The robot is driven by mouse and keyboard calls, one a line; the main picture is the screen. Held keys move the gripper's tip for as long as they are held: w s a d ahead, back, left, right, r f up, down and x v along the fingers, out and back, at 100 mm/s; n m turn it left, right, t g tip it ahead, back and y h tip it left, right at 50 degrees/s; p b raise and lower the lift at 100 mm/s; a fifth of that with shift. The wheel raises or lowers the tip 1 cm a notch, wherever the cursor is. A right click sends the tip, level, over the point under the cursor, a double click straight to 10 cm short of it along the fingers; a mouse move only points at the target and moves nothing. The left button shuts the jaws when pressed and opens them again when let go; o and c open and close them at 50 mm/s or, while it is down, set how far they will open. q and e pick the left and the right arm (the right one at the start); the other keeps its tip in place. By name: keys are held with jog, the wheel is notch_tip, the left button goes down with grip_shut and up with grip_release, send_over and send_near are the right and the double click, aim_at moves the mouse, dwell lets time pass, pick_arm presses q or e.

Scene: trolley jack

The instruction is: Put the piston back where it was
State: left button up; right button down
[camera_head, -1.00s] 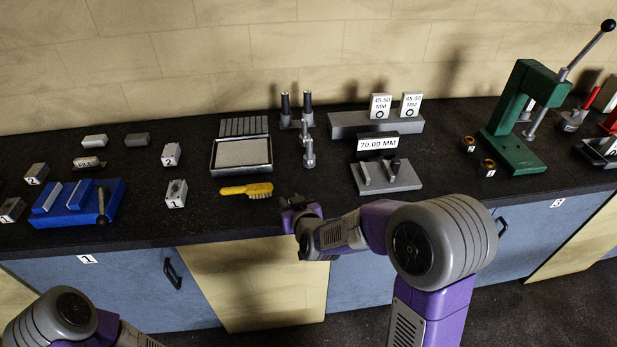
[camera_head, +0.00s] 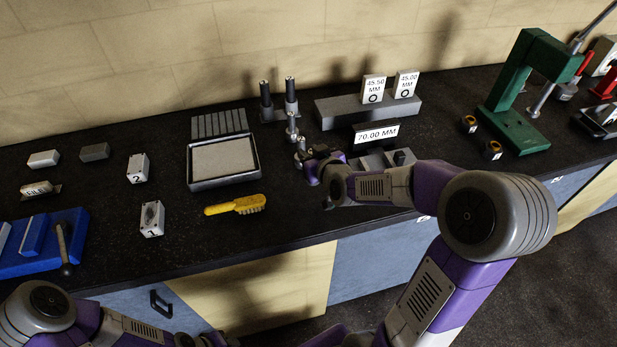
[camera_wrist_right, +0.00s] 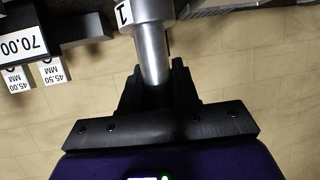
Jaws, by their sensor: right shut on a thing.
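The piston is a grey metal cylinder with a narrow rod and a wider end. In the right wrist view, the piston (camera_wrist_right: 154,50) has its rod between the fingers of my right gripper (camera_wrist_right: 160,88), which is shut on it. Of my left arm only links show at bottom left.
The 70.00 mm sign (camera_head: 377,134) and a grey block with two size cards (camera_head: 335,110) stand right of the gripper. A shallow tray (camera_head: 190,170) and a yellow brush (camera_head: 235,205) lie left.

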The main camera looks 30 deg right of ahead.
jog(key=shift+f+b, duration=0.5)
jog(key=shift+f, duration=2.7)
jog(key=shift+f, duration=0.15)
jog(key=c, duration=0.8)
grip_release()
jog(key=shift+c, duration=0.2)
